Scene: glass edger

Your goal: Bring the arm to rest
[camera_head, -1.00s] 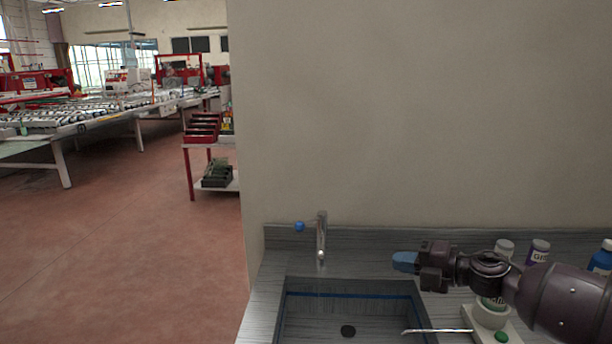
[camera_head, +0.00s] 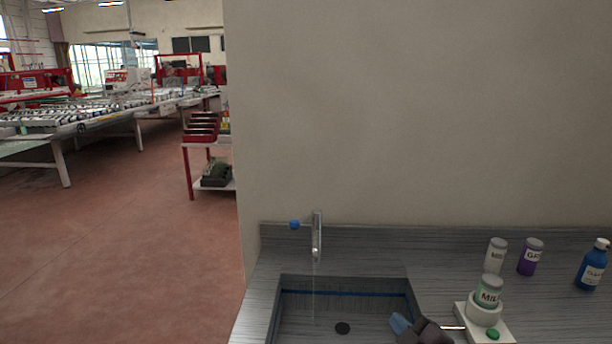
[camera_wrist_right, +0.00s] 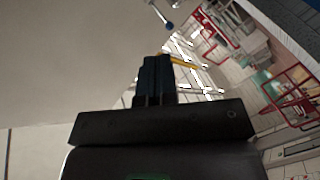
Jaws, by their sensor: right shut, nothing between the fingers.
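My right gripper (camera_head: 399,323) shows at the bottom of the head view, over the right part of the sink (camera_head: 290,296), with its blue fingertips pointing up and left. It is shut and empty. The right wrist view also shows the closed dark fingers (camera_wrist_right: 156,75) with nothing between them. Most of my right arm is below the head view's lower edge. My left gripper is not in view.
A tap (camera_head: 316,236) with a blue knob stands behind the sink, with a thin stream below it. To the right are a white device (camera_head: 488,326) holding a jar (camera_head: 488,291), a white-lidded jar (camera_head: 495,256), a purple jar (camera_head: 530,257) and a blue bottle (camera_head: 592,265).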

